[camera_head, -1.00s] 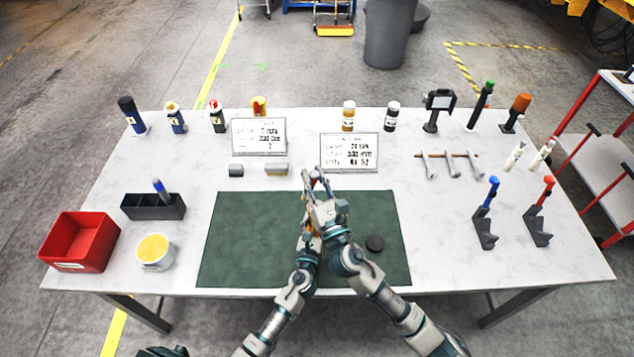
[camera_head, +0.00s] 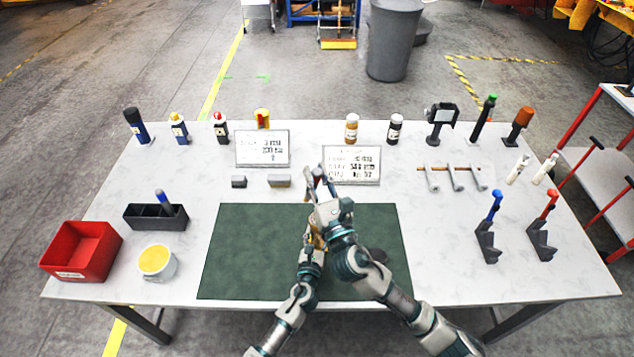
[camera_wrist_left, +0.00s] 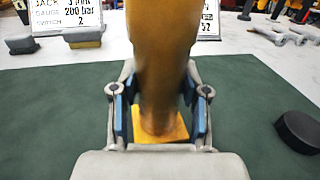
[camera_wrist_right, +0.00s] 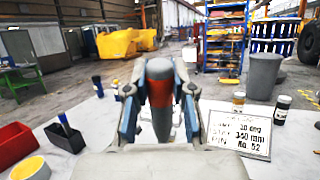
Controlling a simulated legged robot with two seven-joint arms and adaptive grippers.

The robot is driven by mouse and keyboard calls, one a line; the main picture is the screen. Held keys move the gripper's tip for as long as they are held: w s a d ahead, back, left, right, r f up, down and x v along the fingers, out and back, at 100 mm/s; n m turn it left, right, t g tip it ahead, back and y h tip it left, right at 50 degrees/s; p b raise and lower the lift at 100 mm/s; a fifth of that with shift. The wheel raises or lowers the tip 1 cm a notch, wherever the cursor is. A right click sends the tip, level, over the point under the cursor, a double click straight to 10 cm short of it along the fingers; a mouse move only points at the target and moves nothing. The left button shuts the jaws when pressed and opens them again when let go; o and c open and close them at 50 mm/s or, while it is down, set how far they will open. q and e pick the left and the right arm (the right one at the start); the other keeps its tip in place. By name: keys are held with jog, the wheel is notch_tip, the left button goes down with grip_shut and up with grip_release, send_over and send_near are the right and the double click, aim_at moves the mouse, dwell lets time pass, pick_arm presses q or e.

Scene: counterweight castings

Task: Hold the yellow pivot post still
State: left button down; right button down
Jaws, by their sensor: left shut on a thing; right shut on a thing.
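The yellow pivot post (camera_wrist_left: 160,70) stands upright in the left wrist view, its square yellow foot (camera_wrist_left: 152,126) on the green mat. My left gripper (camera_wrist_left: 160,105) is shut around the post's lower part, just above the foot. In the head view the right arm mostly hides the post and left gripper (camera_head: 316,236). My right gripper (camera_head: 318,178) is above and beyond the left one. In the right wrist view it is shut on a grey, round-ended piece with a red band (camera_wrist_right: 160,71).
The green mat (camera_head: 245,250) is bare to the left. A black disc (camera_wrist_left: 298,131) lies on its right part. Two printed signs (camera_head: 262,148) (camera_head: 351,165) and two small blocks (camera_head: 280,181) stand beyond it. A red bin (camera_head: 82,251) and yellow-filled tub (camera_head: 156,262) are at left.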

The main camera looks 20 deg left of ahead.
dwell(0.4)
jog(key=shift+s+d+f, duration=0.15)
jog(key=shift+s+f, duration=0.25)
jog(key=shift+s, duration=0.05)
jog(key=shift+r, duration=0.1)
